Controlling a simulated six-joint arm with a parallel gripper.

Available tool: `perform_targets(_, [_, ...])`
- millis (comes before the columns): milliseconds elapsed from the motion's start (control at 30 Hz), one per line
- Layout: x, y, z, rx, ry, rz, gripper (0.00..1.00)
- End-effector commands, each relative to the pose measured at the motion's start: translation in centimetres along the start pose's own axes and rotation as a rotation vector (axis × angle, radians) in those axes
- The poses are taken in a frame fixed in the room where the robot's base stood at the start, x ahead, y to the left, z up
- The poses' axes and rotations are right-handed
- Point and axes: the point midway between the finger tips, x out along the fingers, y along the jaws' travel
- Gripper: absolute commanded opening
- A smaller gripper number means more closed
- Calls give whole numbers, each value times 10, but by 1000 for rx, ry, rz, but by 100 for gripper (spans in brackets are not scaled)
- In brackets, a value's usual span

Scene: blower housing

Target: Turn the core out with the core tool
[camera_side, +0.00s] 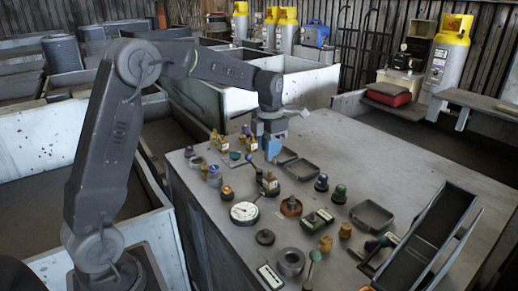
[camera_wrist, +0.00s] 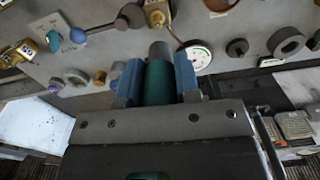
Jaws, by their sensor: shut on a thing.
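My gripper (camera_wrist: 157,82) is shut on a tool with a dark green cylindrical handle (camera_wrist: 158,83); its blue fingers press on both sides. A grey rounded end (camera_wrist: 160,50) sticks out past the fingertips. In the side view my gripper (camera_side: 272,148) is low over the far left part of the bench, and the tool is mostly hidden there. A brass fitting (camera_wrist: 157,14) with a dark part beside it lies ahead of the tool's end, apart from it in the picture. I cannot tell which fitting holds the core.
A white dial gauge (camera_side: 244,212) lies on the bench (camera_side: 340,150) among rings, knobs and brass fittings. Shallow grey trays (camera_side: 372,216) and a long dark channel (camera_side: 430,235) stand to the right. The bench's far right area is clear.

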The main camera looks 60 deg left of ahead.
Motion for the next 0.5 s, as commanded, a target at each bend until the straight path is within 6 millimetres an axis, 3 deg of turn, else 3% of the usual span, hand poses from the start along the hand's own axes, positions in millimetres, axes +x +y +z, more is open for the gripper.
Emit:
perform_targets(233, [2, 2, 8, -78, 0, 0, 6])
perform_targets(500, [2, 2, 8, 217, 0, 0, 6])
